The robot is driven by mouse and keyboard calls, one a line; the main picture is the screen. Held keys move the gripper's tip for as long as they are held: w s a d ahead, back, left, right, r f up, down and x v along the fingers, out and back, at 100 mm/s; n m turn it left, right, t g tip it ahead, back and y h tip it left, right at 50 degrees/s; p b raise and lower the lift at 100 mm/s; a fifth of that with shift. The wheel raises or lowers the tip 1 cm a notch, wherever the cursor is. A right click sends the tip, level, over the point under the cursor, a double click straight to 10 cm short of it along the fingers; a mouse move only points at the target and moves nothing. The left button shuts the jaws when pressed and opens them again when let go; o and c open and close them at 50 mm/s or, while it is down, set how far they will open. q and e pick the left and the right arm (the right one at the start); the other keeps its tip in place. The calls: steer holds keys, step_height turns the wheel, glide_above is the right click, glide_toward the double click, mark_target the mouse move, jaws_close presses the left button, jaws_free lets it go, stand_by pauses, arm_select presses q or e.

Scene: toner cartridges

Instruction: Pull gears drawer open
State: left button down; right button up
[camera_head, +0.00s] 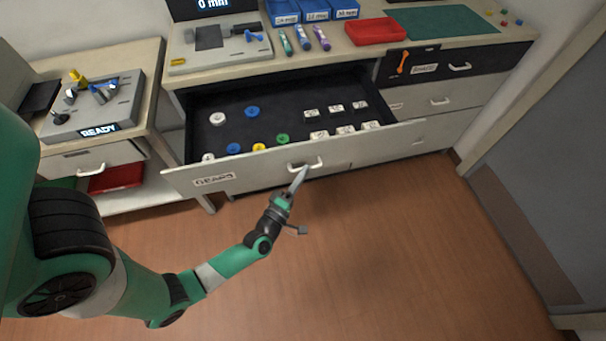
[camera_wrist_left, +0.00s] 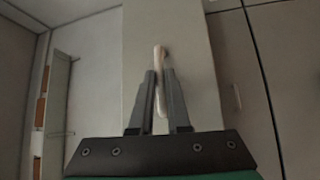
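The gears drawer (camera_head: 240,174) stands pulled well out from the bench in the head view, with its "GEARS" label at the left of its front. Inside lie white, blue, yellow and green round gears and several small white labelled blocks. Its white handle (camera_head: 316,161) is at the middle of the front. My left gripper (camera_head: 300,174) is at that handle. In the left wrist view, the handle (camera_wrist_left: 158,54) runs between the two fingers of my left gripper (camera_wrist_left: 160,74), which are closed around it. My right gripper is in neither view.
Above the drawer, the bench top holds a red tray (camera_head: 375,31), blue bins (camera_head: 316,9), markers and a green mat (camera_head: 445,22). A side table with a "READY" device (camera_head: 93,115) stands at left. The wooden floor (camera_head: 360,240) before the drawer is clear.

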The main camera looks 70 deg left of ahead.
arm_select(q)
steer(key=c, duration=0.9)
jaws_free()
steer(key=p+v, duration=0.2)
steer(key=v, duration=0.9)
steer(key=shift+s+d+f, duration=0.1)
steer(key=shift+s+d, duration=0.1)
steer(key=shift+s, duration=0.05)
